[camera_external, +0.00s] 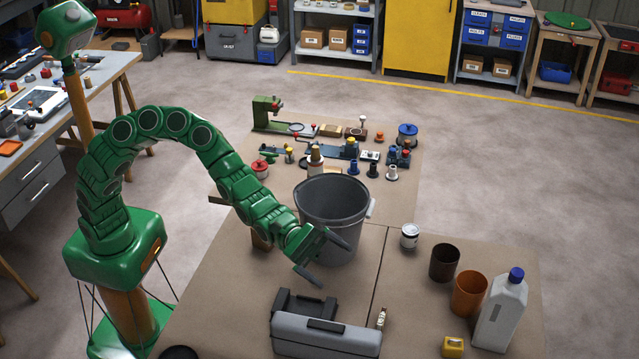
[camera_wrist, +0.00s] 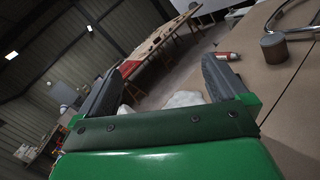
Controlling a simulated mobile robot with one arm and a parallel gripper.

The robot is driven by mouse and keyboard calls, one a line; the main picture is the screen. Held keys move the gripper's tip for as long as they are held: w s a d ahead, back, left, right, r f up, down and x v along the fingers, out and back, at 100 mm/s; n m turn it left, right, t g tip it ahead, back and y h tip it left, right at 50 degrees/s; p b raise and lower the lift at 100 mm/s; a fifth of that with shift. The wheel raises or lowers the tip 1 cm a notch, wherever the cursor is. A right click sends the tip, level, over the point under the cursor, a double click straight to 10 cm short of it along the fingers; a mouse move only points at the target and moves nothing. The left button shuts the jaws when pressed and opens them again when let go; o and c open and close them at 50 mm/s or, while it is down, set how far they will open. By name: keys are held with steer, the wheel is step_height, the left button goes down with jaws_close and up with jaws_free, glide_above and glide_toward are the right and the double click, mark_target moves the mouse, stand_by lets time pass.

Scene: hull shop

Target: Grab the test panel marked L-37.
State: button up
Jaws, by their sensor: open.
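I cannot make out a panel marked L-37 in either view; no marking is readable. My gripper (camera_external: 334,267) is open and empty, above the table just in front of the grey bucket (camera_external: 322,205) and behind the grey toolbox (camera_external: 325,336). In the wrist view my gripper (camera_wrist: 170,65) has its two dark fingers spread, with nothing held. Whitish crumpled shapes (camera_wrist: 185,98) show beyond and between them, not clearly identifiable.
To the right stand a white can (camera_external: 409,237), a dark cup (camera_external: 444,263), an orange cup (camera_external: 468,293), a white bottle (camera_external: 502,315) and a small yellow item (camera_external: 453,347). Open floor lies right of the table.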

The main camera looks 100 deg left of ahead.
steer(key=w+a+f+n+y, duration=0.3)
steer(key=f, duration=0.4)
steer(key=w+a+f+n+y, duration=0.2)
steer(key=a+f+n+y, duration=0.15)
steer(key=f, duration=0.35)
steer(key=n+g+y, duration=0.3)
steer(key=n+y, duration=0.1)
steer(key=n, duration=0.1)
glide_toward(381, 316)
steer(key=shift+w+f+h, duration=0.1)
steer(key=shift+f+h, duration=0.15)
steer(key=shift+f, duration=0.15)
steer(key=shift+w+f+t, duration=0.25)
steer(key=shift+w+t, duration=0.05)
steer(key=shift+w, duration=0.6)
steer(key=shift+x, duration=1.3)
steer(key=shift+w+d+f, duration=0.1)
steer(key=shift+w+f, duration=0.2)
steer(key=shift+w, duration=0.3)
steer(key=shift+w+f, duration=0.15)
steer(key=shift+w, duration=0.25)
